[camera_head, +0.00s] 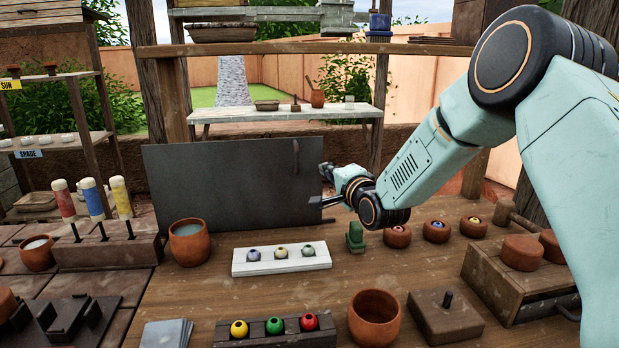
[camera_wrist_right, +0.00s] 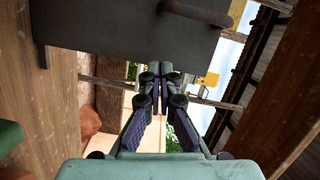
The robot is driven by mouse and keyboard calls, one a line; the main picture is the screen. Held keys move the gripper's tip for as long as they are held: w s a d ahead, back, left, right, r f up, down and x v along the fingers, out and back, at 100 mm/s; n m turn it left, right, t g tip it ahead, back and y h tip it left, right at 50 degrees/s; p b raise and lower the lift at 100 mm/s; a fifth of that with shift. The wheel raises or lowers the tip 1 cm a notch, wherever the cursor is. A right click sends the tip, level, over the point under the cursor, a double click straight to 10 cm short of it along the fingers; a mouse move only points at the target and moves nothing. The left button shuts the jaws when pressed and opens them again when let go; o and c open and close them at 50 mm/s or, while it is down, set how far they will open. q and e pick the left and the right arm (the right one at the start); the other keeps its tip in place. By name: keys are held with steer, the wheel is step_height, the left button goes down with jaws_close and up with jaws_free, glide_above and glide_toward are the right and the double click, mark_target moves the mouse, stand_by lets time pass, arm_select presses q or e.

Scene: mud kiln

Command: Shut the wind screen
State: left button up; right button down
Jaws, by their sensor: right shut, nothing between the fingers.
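The wind screen (camera_head: 225,185) is a wide dark grey panel standing upright across the back of the table. A dark handle (camera_head: 296,155) sits near its upper right corner. In the right wrist view the screen (camera_wrist_right: 110,40) fills the upper part, with the handle (camera_wrist_right: 195,14) at the top. My right gripper (camera_head: 322,186) reaches in from the right and is beside the screen's right end, below the handle. In the right wrist view its fingers (camera_wrist_right: 155,78) come together with nothing between them. I cannot tell whether they touch the screen. My left gripper is not in view.
A green object (camera_head: 355,237) stands on the table under my right wrist. A white tray (camera_head: 281,269) with glazed beads and a clay pot (camera_head: 188,241) stand before the screen. Clay pucks (camera_head: 397,236) line the right. A wooden post (camera_head: 380,110) rises behind my wrist.

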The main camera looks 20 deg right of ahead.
mark_target(301, 166)
steer(key=a, duration=0.1)
steer(key=w+a, duration=0.1)
steer(key=a, duration=0.1)
steer(key=shift+w+a+f+b, duration=0.1)
steer(key=shift+w+a+b, duration=0.1)
steer(key=shift+b, duration=0.1)
steer(key=shift+w+a+f, duration=0.25)
steer(key=shift+a, duration=0.1)
steer(key=shift+s+r, duration=0.2)
steer(key=shift+a, duration=0.1)
steer(key=shift+w+f, duration=0.2)
steer(key=shift+w, duration=0.05)
